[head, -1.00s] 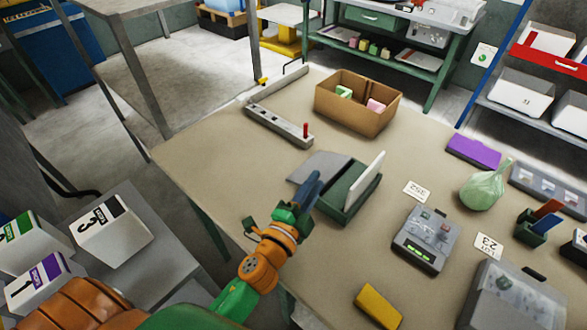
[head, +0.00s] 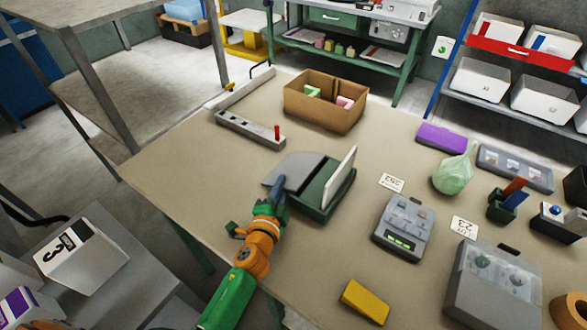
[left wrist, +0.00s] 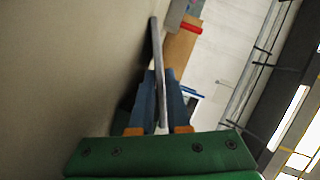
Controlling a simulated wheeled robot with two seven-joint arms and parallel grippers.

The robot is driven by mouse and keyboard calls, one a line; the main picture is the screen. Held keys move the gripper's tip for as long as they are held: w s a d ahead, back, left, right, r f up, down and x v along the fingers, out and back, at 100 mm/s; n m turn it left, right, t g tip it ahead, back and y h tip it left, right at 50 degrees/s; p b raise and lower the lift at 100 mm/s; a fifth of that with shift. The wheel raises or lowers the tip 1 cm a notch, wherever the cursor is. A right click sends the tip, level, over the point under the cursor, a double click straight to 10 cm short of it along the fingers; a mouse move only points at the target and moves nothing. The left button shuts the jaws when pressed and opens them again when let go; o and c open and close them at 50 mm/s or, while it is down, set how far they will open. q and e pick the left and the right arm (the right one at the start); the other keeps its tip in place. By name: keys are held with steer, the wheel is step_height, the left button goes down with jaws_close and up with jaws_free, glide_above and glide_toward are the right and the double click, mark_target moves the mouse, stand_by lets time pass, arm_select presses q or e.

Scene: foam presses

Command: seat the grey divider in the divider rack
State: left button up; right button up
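The grey divider (head: 293,171) is a flat grey plate, low over the table at the left side of the rack. The dark green divider rack (head: 322,203) holds a white upright divider (head: 341,178) at its right side. My left gripper (head: 279,190) is at the near left edge of the grey divider. In the left wrist view the blue fingers (left wrist: 161,105) lie close on both sides of the grey divider's thin edge (left wrist: 156,50), shut on it. Whether the divider touches the table or rack is unclear. My right gripper is not in view.
A cardboard box (head: 325,105) stands behind, with a grey bar with a red handle (head: 250,130) to its left. A grey device (head: 404,226) and a yellow block (head: 365,301) lie to the right and front. The table left of the rack is clear.

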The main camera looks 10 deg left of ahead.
arm_select(q)
jaws_close()
